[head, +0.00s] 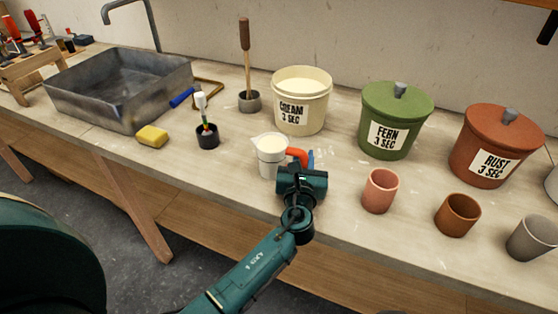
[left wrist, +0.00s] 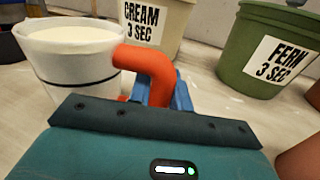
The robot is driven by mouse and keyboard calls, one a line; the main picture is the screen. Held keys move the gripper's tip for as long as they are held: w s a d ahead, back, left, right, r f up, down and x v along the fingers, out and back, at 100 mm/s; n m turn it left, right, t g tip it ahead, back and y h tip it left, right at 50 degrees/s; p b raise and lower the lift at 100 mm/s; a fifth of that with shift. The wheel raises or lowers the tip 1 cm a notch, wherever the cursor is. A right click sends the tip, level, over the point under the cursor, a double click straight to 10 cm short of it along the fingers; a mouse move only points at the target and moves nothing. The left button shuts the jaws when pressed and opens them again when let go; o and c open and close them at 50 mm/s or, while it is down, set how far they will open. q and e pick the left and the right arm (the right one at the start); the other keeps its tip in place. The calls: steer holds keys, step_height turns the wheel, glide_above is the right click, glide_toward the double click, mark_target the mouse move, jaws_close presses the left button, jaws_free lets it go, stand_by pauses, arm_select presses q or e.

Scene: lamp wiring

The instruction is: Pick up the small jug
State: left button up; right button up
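The small jug (head: 270,160) is white with a spout, a dark line around it and an orange handle; pale cream-coloured contents show at its top. It stands upright at the middle of the bench. My left gripper (head: 305,162) is at the handle, on the jug's right side. In the left wrist view the jug (left wrist: 75,60) is at the upper left, and the blue fingers lie close on both sides of the orange handle (left wrist: 160,80). The gripper looks shut on it. The fingertips are partly hidden by the handle and the gripper body. My right gripper is not in view.
Behind the jug stand a cream bucket (head: 302,102), a lidded green bucket (head: 380,148) and a lidded rust bucket (head: 470,168). A pink cup (head: 380,192) and a brown cup (head: 457,215) are to the right. A dark brush pot (head: 207,138) and yellow sponge (head: 152,137) are left.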

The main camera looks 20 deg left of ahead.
arm_select(q)
jaws_close()
steer(key=shift+r, duration=0.15)
